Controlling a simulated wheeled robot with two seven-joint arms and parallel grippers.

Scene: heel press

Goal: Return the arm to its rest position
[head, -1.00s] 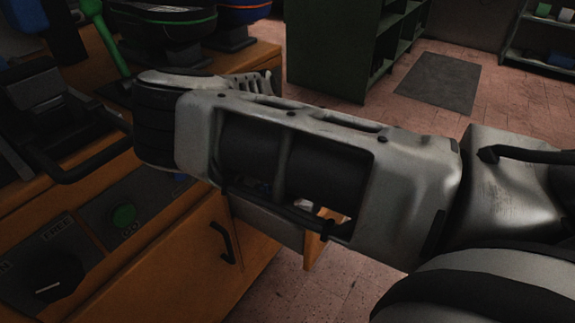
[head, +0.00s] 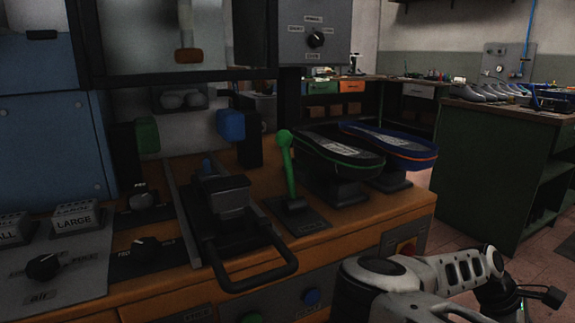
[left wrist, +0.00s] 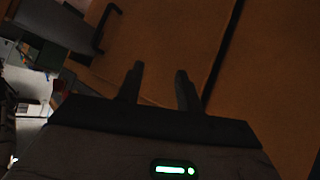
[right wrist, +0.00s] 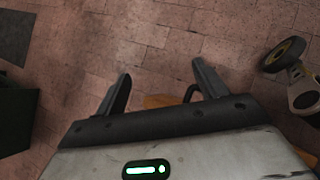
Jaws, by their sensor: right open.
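My right arm comes in at the lower right of the head view, in front of the workbench. My right gripper (head: 538,295) is small and dark at its far end, over the floor. In the right wrist view my right gripper (right wrist: 160,72) is open and empty, its fingers wide apart above brick-red floor tiles. My left gripper (left wrist: 160,75) shows only in the left wrist view. Its two fingers are apart with nothing between them, and they face orange cabinet fronts.
The orange workbench (head: 160,275) carries a press carriage with a black handle (head: 245,283), a green lever (head: 288,170), dark knobs and two shoe-shaped forms (head: 335,150). A green cabinet (head: 490,165) stands at the right. Open floor (head: 545,262) lies between.

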